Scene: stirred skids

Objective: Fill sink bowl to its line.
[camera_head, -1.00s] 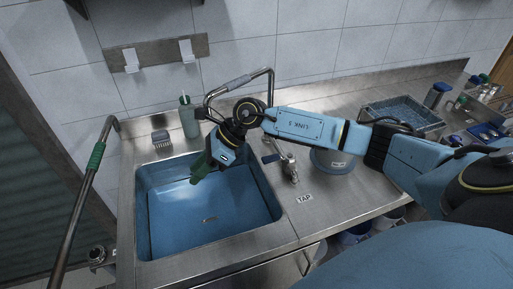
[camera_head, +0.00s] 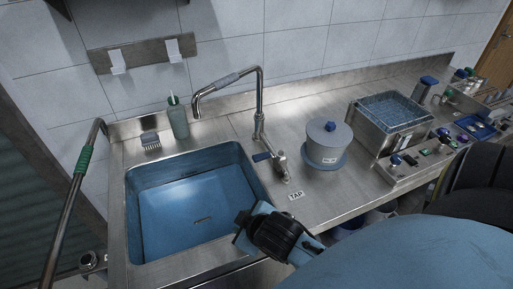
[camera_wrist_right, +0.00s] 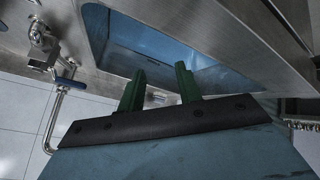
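I cannot tell any water level or fill line. The tap (camera_head: 281,167) stands to its right with a blue lever (camera_head: 262,156). Its bent spout (camera_head: 235,80) ends above the bowl's back rim in the picture; no stream shows. My right arm ends at the sink's front right edge. In the right wrist view, my right gripper (camera_wrist_right: 158,80) has two green fingers apart and empty, in front of the bowl (camera_wrist_right: 145,43). My left gripper is not in view.
A lidded grey pot (camera_head: 328,143) and a steel basin (camera_head: 392,112) stand right of the tap. A rail (camera_head: 68,205) rises at left. The counter around the "TAP" label (camera_head: 296,196) is clear.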

